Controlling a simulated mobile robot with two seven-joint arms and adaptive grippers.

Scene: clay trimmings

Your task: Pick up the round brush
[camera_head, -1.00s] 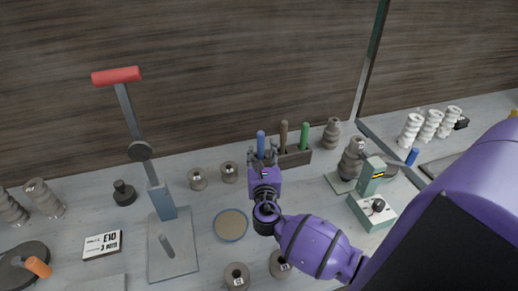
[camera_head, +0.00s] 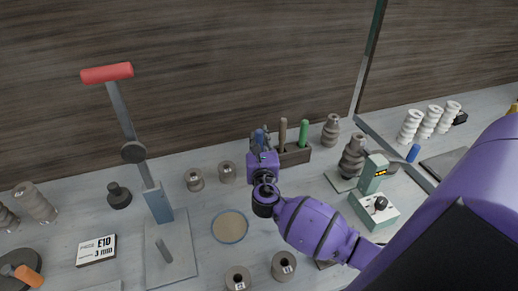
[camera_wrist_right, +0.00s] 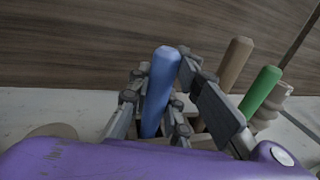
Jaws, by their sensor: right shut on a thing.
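My right gripper (camera_head: 262,140) reaches in at the wooden holder. In the right wrist view its fingers (camera_wrist_right: 168,110) are closed around a blue handle (camera_wrist_right: 160,88), which stands nearly upright between them. The blue handle (camera_head: 259,136) is partly covered by the fingers in the head view. A brown handle (camera_head: 283,132) and a green handle (camera_head: 303,133) stand to its right in the wooden holder (camera_head: 295,156). The lower ends of all three tools are hidden, so I cannot tell which is the round brush. My left gripper is not in view.
Grey spools (camera_head: 227,172) and a round tan disc (camera_head: 230,227) lie left of my arm. A red-handled lever press (camera_head: 160,205) stands further left. A green device (camera_head: 374,205) and stacked grey insulators (camera_head: 351,158) are to the right. The wall is close behind the holder.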

